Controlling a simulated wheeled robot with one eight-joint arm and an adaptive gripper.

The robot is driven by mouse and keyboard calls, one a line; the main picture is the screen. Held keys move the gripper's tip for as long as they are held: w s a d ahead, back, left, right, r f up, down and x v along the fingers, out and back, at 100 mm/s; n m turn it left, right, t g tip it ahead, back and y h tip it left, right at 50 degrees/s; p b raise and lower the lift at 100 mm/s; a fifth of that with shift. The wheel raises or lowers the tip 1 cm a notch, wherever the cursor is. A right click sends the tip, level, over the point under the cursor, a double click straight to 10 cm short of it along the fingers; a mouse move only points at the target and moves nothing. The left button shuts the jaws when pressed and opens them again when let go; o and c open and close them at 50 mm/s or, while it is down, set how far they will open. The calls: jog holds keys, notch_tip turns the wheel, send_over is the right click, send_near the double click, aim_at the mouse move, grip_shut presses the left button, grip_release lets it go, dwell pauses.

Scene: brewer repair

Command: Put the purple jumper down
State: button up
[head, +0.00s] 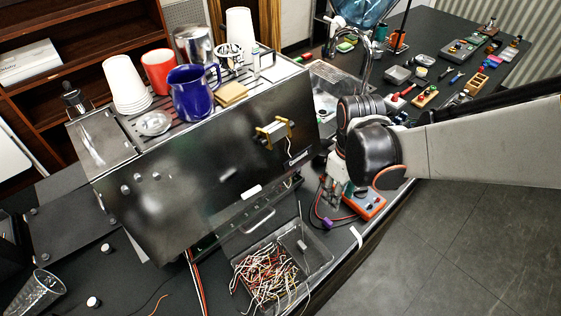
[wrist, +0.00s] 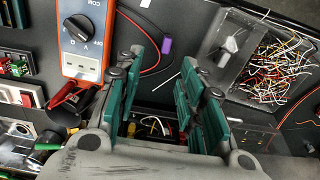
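The purple jumper (head: 327,223) is a small purple piece low on the dark counter, beside the multimeter's leads. It also shows in the wrist view (wrist: 167,46), just beyond the fingers and outside them. My gripper (head: 337,192) hangs over the counter by the multimeter, in front of the brewer. In the wrist view the green-padded fingers of my gripper (wrist: 160,85) are apart, with a clear gap and nothing held between them. The height between fingers and counter is hard to tell.
An orange multimeter (wrist: 83,35) with red and black leads lies close to my gripper. A clear bin of loose wires (head: 318,248) stands nearby. The metal brewer (head: 215,165), with cups on top, rises on the left. Tools and parts crowd the counter behind.

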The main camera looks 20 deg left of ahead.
jog(key=b, duration=0.5)
send_over(326, 219)
jog(key=f, duration=0.7)
jog(key=shift+s+d+f, duration=0.15)
jog(key=shift+d, duration=0.15)
jog(key=shift+w+a+f+b, duration=0.15)
jog(key=shift+f+b, duration=0.75)
jog(key=shift+f, duration=0.6)
jog(key=shift+w+a+f+b, duration=0.15)
jog(key=shift+f+b, duration=0.75)
jog(key=shift+f, duration=0.6)
jog(key=shift+s+r, duration=0.1)
jog(key=shift+s, duration=0.05)
grip_shut()
